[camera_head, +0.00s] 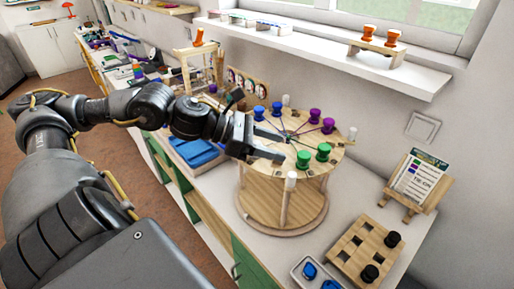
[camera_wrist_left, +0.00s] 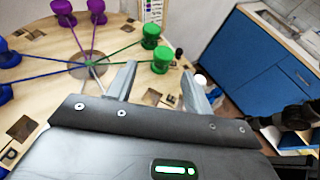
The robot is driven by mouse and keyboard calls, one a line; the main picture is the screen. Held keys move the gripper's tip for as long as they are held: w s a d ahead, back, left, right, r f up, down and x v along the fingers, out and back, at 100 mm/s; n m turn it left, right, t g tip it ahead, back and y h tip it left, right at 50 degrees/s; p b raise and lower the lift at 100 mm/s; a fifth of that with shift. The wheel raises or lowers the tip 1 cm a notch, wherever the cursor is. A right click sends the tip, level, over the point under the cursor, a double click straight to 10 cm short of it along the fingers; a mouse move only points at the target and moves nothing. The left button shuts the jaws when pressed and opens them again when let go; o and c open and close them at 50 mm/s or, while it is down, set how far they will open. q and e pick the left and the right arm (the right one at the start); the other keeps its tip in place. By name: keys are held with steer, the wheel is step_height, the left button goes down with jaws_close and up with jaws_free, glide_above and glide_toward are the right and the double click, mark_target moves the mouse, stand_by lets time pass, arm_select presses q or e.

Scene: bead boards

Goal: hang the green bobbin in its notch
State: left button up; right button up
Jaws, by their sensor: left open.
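Two green bobbins, one (camera_head: 303,158) nearer the front rim and one (camera_head: 323,151) to its right, stand on the round wooden stand top (camera_head: 262,168). They also show in the left wrist view, one (camera_wrist_left: 151,36) just above the other (camera_wrist_left: 162,60). Green threads run from them to the central disc (camera_wrist_left: 88,66). My left gripper (camera_head: 270,144) is open and empty over the top, left of the green bobbins. In the left wrist view the lower green bobbin appears between its fingertips (camera_wrist_left: 160,69), beyond them. A dark square notch (camera_wrist_left: 152,97) shows between the fingers. My right gripper is not in view.
Purple bobbins (camera_head: 315,116) and blue bobbins (camera_head: 259,113) stand on the same top with threads to the centre. White-capped posts (camera_head: 291,178) rise at its rim. A square-holed board (camera_head: 372,231) with black bobbins and a tray (camera_head: 318,275) with blue pieces lie front right.

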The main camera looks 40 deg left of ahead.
arm_select(q)
steer(key=shift+s+a+r+b, duration=0.25)
steer(key=shift+s+b, duration=0.3)
steer(key=shift+b, duration=0.35)
steer(key=shift+b+v, duration=0.65)
steer(key=shift+v, duration=0.75)
steer(key=shift+r, duration=0.1)
